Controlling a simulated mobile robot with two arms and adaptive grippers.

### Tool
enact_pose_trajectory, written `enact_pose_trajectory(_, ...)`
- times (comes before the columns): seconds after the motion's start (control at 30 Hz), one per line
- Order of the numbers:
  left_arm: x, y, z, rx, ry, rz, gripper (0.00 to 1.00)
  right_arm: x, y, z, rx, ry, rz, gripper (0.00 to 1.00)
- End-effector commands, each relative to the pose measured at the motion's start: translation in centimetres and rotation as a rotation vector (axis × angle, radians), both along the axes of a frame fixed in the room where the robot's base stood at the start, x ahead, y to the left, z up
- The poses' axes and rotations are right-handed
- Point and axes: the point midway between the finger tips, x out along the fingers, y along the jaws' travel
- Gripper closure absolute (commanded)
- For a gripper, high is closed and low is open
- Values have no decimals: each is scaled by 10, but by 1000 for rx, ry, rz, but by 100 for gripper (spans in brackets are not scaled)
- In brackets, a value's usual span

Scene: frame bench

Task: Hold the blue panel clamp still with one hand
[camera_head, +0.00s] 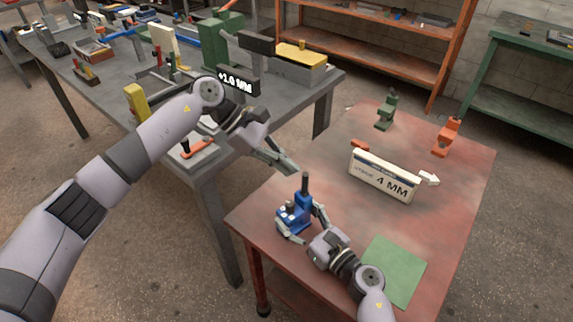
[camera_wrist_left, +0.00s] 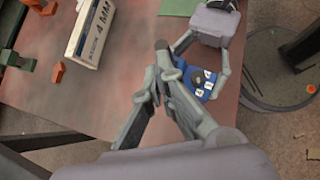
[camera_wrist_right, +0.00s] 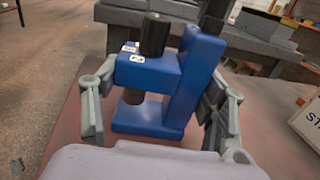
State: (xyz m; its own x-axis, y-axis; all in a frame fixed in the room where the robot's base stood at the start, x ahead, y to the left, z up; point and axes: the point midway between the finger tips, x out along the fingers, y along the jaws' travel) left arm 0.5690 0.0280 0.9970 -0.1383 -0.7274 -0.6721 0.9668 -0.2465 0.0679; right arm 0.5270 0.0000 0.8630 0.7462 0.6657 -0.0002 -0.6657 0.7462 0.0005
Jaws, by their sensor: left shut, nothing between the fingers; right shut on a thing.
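The blue panel clamp (camera_head: 291,217) stands upright on the red table (camera_head: 330,170) near its left edge. It has a dark upright handle and small white labels. In the right wrist view the blue panel clamp (camera_wrist_right: 165,85) fills the middle. My right gripper (camera_head: 298,228) is shut on it, with one finger on each side; the fingers also show in the right wrist view (camera_wrist_right: 160,115). My left gripper (camera_head: 292,170) is shut and empty, above and just behind the clamp. In the left wrist view its fingertips (camera_wrist_left: 162,62) are together, and the blue clamp (camera_wrist_left: 197,80) is partly hidden behind them.
A white box sign reading 4 MM (camera_head: 383,176) stands on the red table, with a green clamp (camera_head: 386,112) and an orange clamp (camera_head: 446,137) behind it. A green mat (camera_head: 396,268) lies at the front right. A grey bench (camera_head: 285,105) with several tools adjoins at the left.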

Motion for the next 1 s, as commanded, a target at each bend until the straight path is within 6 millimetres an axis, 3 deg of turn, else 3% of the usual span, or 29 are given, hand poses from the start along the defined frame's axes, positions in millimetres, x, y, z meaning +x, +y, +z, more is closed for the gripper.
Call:
enact_pose_trajectory(0.27,2,6,0,1,0,3,100,0,0,-1,0,1,0,76)
enact_pose_trajectory(0.47,11,39,0,1,1,6,100,0,0,-1,0,1,0,76)
enact_pose_trajectory(0.8,24,90,53,0,-2,2,100,0,0,-1,0,1,0,76)
enact_pose_trajectory(1.0,27,105,68,0,0,1,100,0,0,-1,0,1,0,76)
